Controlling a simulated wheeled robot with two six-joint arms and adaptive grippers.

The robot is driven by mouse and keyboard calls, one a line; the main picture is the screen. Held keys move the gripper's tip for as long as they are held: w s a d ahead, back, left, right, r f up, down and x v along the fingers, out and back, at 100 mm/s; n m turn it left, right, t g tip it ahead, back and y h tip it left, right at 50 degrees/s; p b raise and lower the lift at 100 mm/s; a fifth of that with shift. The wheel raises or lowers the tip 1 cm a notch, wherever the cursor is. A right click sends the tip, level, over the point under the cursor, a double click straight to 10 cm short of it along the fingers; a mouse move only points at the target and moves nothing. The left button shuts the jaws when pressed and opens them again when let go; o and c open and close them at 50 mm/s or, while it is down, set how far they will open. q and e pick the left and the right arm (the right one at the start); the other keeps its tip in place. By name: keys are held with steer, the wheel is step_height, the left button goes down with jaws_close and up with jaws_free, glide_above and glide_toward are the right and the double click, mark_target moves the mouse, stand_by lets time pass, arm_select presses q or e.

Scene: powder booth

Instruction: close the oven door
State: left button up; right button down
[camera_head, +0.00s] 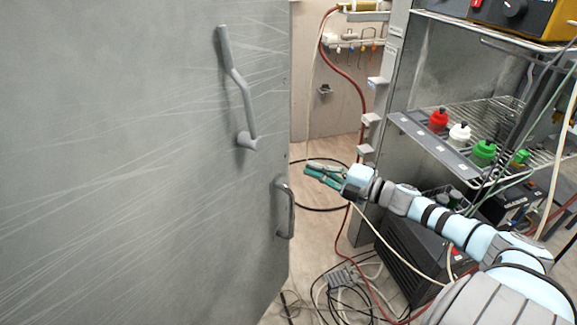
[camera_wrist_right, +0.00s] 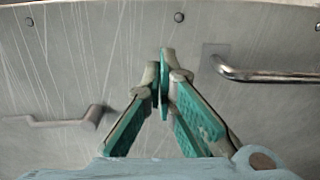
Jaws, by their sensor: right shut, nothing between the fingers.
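The oven door (camera_head: 130,170) is a large scratched grey panel that fills the left half of the head view. It stands swung open, apart from the oven frame (camera_head: 385,110). It carries a long cranked handle (camera_head: 240,95) and a smaller bar handle (camera_head: 286,208) near its free edge. My right gripper (camera_head: 310,172) is shut and empty, just right of the door edge in the head view. In the right wrist view the shut fingers (camera_wrist_right: 164,62) point at the door face (camera_wrist_right: 110,60), with the bar handle (camera_wrist_right: 270,74) to their right. Contact cannot be told. My left gripper is out of view.
A wire shelf (camera_head: 440,140) with red, white and green bottles stands behind my right arm. A dark box (camera_head: 405,255) sits on the floor below it. Cables and a power strip (camera_head: 345,280) lie on the floor between door and box. A red hose (camera_head: 350,75) hangs behind.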

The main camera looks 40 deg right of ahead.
mark_target(278, 155)
steer(key=x, duration=0.8)
steer(key=shift+w+a, duration=0.1)
steer(key=shift+w, duration=0.15)
